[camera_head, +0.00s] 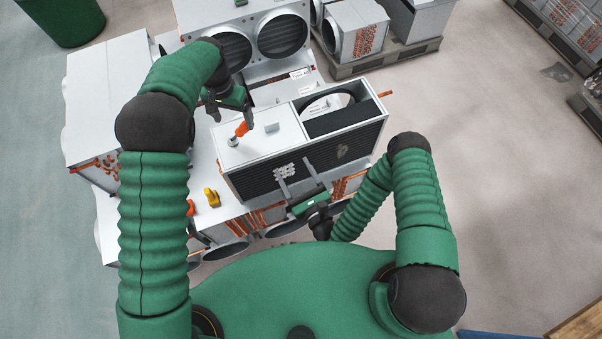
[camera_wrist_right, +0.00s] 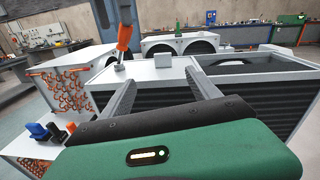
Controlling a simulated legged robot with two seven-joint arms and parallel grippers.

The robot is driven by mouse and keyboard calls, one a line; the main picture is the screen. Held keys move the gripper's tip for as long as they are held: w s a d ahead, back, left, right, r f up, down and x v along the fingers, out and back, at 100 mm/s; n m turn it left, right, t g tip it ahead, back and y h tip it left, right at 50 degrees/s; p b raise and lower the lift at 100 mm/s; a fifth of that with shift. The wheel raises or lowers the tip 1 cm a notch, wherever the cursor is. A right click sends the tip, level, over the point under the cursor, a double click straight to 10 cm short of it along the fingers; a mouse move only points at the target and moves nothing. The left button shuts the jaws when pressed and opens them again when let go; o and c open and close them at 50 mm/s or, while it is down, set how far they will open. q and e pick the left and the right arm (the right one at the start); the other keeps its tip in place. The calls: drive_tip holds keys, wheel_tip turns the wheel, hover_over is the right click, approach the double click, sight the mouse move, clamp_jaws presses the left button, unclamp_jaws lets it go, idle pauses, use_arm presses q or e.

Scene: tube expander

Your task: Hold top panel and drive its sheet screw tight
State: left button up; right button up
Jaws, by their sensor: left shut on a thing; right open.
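A pale top panel (camera_head: 262,148) with a small grey block (camera_head: 272,127) covers the left part of a box-shaped unit with black finned sides (camera_head: 305,163). The panel also shows in the right wrist view (camera_wrist_right: 150,72). My left gripper (camera_head: 233,112) is shut on an orange-handled driver (camera_head: 241,129) above the panel's left part. The driver's lower end meets a grey round piece (camera_head: 233,141); the screw itself is too small to make out. My right gripper (camera_head: 300,165) is open, its fingers spread at the unit's near side and top edge; contact cannot be told.
A round opening (camera_head: 325,103) shows in the unit's right part. Large fan units (camera_head: 281,35) stand behind. A pallet with grey boxes (camera_head: 358,32) is at the back right.

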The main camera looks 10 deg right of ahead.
sight(279, 137)
drive_tip(key=w+a, duration=0.1)
drive_tip(key=w, duration=0.4)
drive_tip(key=w+m, duration=0.1)
drive_tip(key=w, duration=0.4)
drive_tip(key=w+a+m+t+h, duration=0.1)
drive_tip(key=w, duration=0.4)
drive_tip(key=shift+w+a+r, duration=0.15)
drive_tip(key=shift+w+a, duration=0.15)
drive_tip(key=shift+w, duration=0.05)
drive_tip(key=shift+c, duration=0.3)
drive_tip(key=shift+a, duration=0.15)
drive_tip(key=c, duration=1.4)
clamp_jaws()
drive_tip(key=o, duration=0.6)
unclamp_jaws()
drive_tip(key=shift+d, duration=0.25)
